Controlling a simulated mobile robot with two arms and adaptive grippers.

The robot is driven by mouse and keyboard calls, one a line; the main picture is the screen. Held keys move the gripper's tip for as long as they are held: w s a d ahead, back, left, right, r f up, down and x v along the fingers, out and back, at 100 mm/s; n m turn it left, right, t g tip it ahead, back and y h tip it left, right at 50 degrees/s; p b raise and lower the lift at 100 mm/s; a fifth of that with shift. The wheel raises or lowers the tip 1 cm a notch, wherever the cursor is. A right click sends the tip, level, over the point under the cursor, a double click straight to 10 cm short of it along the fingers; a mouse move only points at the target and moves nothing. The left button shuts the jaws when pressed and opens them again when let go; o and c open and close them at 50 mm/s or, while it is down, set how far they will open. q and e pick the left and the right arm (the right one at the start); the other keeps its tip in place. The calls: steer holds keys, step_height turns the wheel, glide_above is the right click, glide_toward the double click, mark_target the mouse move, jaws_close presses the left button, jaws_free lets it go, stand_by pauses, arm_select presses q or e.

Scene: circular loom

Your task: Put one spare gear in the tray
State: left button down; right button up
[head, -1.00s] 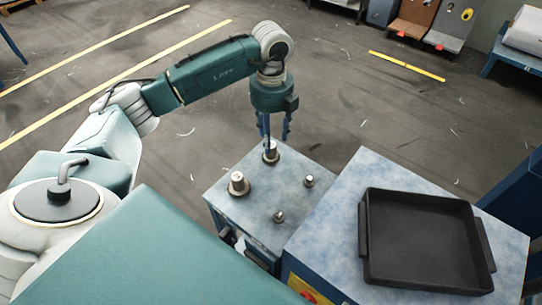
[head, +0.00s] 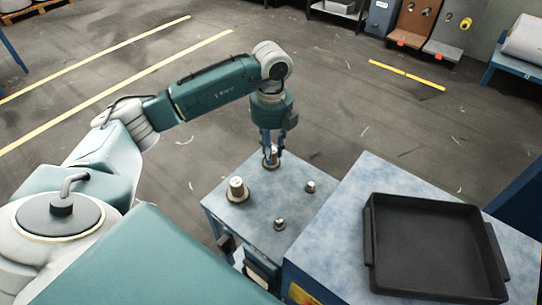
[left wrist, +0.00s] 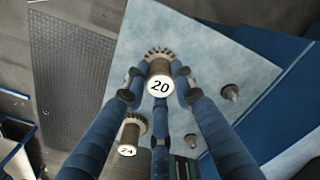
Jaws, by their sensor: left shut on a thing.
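A metal gear marked 20 (left wrist: 158,82) stands on the blue-grey stand; it also shows in the head view (head: 271,157). My left gripper (head: 271,150) is shut on it from above. In the left wrist view its fingers (left wrist: 160,92) surround the gear, and the toothed rim is visible beyond them. A second gear marked 24 (left wrist: 128,138) stands upright beside it, also in the head view (head: 238,190). The empty black tray (head: 435,245) lies on the blue-grey table at the right, apart from the gripper. My right gripper is not in view.
The stand top (head: 255,215) also bears two small metal pegs (head: 310,187) (head: 280,224). The higher-looking table (head: 345,225) with the tray is close to the stand on the right. Open floor lies behind the stand.

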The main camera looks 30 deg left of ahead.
arm_select(q)
steer(key=shift+d+r, duration=0.1)
steer(key=shift+r, duration=0.05)
steer(key=shift+r+p, duration=0.45)
steer(key=shift+r, duration=0.1)
steer(key=shift+r+p, duration=1.05)
steer(key=shift+r, duration=0.5)
steer(key=shift+f, duration=0.1)
